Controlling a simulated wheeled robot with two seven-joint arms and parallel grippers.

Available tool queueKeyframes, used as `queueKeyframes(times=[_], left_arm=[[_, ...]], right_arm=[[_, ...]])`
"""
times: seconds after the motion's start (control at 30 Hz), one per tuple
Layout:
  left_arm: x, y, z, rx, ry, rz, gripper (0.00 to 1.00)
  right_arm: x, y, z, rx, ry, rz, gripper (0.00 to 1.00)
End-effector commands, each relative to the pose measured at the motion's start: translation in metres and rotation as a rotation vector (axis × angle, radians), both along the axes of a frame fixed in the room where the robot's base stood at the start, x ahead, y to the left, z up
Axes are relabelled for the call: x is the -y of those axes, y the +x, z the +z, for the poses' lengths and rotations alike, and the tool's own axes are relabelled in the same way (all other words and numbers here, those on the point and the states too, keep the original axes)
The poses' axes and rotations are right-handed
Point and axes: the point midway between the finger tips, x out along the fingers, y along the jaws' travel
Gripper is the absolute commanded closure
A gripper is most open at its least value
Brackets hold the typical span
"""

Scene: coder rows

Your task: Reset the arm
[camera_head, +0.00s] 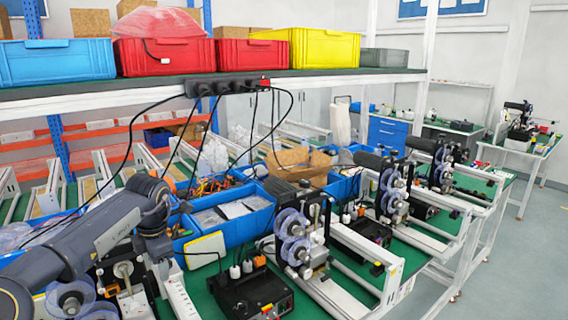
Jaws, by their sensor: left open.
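My left arm (95,238) comes in from the lower left and bends down at the wrist. My left gripper (158,258) hangs below the wrist, pointing down in front of the coder machine at the lower left. Its jaws are open, and I see nothing held in them. The fingertips are small and hard to make out against the machine behind. My right arm and right gripper are not in view.
Coder machines with purple reels (295,240) stand in a row on green benches. Blue bins (232,220) sit just right of my gripper. A black control box (250,292) is at the lower middle. A shelf above holds blue, red and yellow crates (325,48). Floor at right is clear.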

Motion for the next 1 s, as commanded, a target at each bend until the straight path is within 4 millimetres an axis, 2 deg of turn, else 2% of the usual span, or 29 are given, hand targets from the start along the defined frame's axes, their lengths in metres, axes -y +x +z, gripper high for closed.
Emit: queueKeyframes(times=[0.27, 0.37, 0.47, 0.5, 0.57, 0.63, 0.7, 0.73, 0.8, 0.87, 0.9, 0.97, 1.0], left_arm=[[-0.024, 0.015, 0.037, 0.237, 0.203, -0.021, 0.44], [-0.034, 0.021, 0.063, 0.37, 0.314, -0.055, 0.44], [-0.041, 0.025, 0.098, 0.53, 0.441, -0.118, 0.44], [-0.041, 0.025, 0.115, 0.605, 0.5, -0.157, 0.44], [-0.038, 0.021, 0.144, 0.728, 0.596, -0.241, 0.44], [-0.024, 0.01, 0.178, 0.877, 0.714, -0.39, 0.44], [0.001, -0.011, 0.202, 1.003, 0.814, -0.591, 0.44], [0.013, -0.022, 0.207, 1.04, 0.847, -0.687, 0.44], [0.044, -0.054, 0.201, 1.089, 0.891, -0.927, 0.44], [0.068, -0.087, 0.182, 1.085, 0.897, -1.139, 0.44], [0.08, -0.109, 0.163, 1.063, 0.884, -1.265, 0.44], [0.094, -0.14, 0.132, 1.011, 0.85, -1.43, 0.44], [0.1, -0.161, 0.111, 0.968, 0.82, -1.524, 0.44]], right_arm=[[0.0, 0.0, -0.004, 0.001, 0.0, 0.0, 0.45], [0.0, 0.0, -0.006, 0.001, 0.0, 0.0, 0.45], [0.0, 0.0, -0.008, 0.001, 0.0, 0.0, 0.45], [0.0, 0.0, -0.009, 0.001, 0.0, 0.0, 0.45], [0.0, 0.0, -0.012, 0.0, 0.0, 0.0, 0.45], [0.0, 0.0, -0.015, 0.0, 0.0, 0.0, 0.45], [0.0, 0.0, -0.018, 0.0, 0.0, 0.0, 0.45], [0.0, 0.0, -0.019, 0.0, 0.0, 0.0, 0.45], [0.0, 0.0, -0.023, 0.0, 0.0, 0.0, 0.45], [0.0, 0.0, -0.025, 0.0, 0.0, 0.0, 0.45], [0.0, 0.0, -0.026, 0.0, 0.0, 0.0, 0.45], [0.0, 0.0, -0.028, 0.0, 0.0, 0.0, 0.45], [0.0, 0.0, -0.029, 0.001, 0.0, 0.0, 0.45]])
